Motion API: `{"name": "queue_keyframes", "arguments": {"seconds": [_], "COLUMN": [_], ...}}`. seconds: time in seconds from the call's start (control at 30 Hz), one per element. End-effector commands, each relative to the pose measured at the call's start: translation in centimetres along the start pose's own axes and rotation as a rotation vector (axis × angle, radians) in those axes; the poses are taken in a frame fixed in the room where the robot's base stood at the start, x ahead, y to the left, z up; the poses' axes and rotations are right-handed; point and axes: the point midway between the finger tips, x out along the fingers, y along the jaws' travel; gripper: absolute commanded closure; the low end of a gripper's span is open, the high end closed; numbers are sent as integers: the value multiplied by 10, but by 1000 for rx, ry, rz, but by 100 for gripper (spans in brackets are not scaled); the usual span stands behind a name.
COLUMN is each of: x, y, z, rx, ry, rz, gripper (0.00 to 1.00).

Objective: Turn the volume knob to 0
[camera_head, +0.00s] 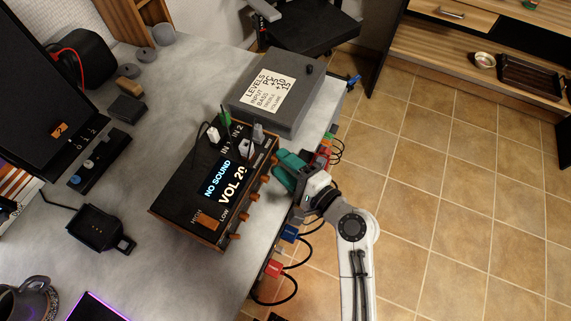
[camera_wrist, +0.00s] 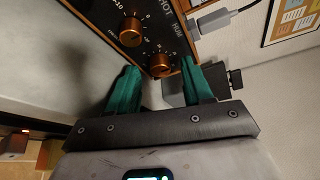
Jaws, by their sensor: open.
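A dark amplifier box with wooden ends (camera_head: 185,205) stands at the table's edge. Its lit display (camera_head: 225,180) reads "NO SOUND" and "VOL 20". Several copper knobs (camera_head: 253,197) line its right side; I cannot tell which one is the volume knob. My gripper (camera_head: 284,168) with green fingers is open beside the far end of that knob row. In the wrist view, one copper knob (camera_wrist: 161,66) lies ahead of the gap between the open fingers (camera_wrist: 160,70). Another knob (camera_wrist: 131,31) is just up and left of it. I cannot tell whether the fingers touch anything.
A grey box with a "LEVELS" note (camera_head: 275,95) stands behind the amplifier. Plugs and cables rise from the amplifier's top (camera_head: 225,118). Coloured connectors and looping cables (camera_head: 290,235) hang along the table edge. Tiled floor (camera_head: 440,190) on the right is open.

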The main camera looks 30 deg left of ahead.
Motion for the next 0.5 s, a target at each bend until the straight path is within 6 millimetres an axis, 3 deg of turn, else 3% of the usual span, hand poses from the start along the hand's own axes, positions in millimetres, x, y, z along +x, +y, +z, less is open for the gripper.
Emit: {"name": "queue_keyframes", "arguments": {"seconds": [0.17, 0.5], "x": [-22, -85], "y": [1, 1], "z": [-1, -1], "rx": [2, 0], "ry": [3, 4], "rz": [0, 0], "gripper": [50, 50]}}
